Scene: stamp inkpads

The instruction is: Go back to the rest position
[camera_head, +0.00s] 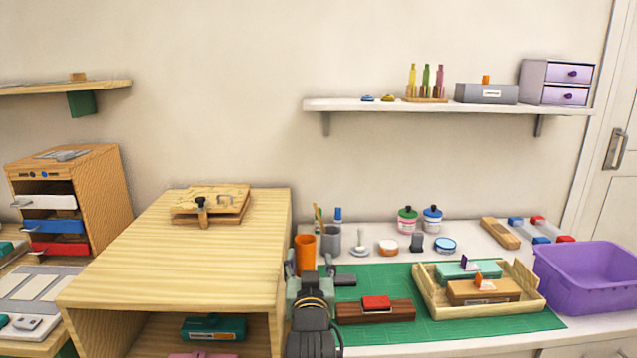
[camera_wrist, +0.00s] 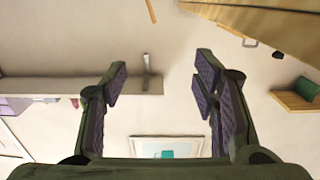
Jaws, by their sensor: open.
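My gripper (camera_head: 309,267) is in the lower middle of the head view, at the left edge of the green mat and beside the wooden cabinet. It also shows in the wrist view (camera_wrist: 160,72). Its two fingers are apart with nothing between them. The wrist view faces the pale wall, with a shelf (camera_wrist: 50,86) on the left and a framed picture (camera_wrist: 168,146) at the bottom. My arm hides part of the mat and table behind it.
The wooden cabinet (camera_head: 160,250) stands close to the left. The green mat (camera_head: 400,334) bears a dark wooden block (camera_head: 372,313) and a wooden tray (camera_head: 425,298). An orange cup (camera_head: 305,250) stands behind my gripper. A purple bin (camera_head: 588,285) is far right.

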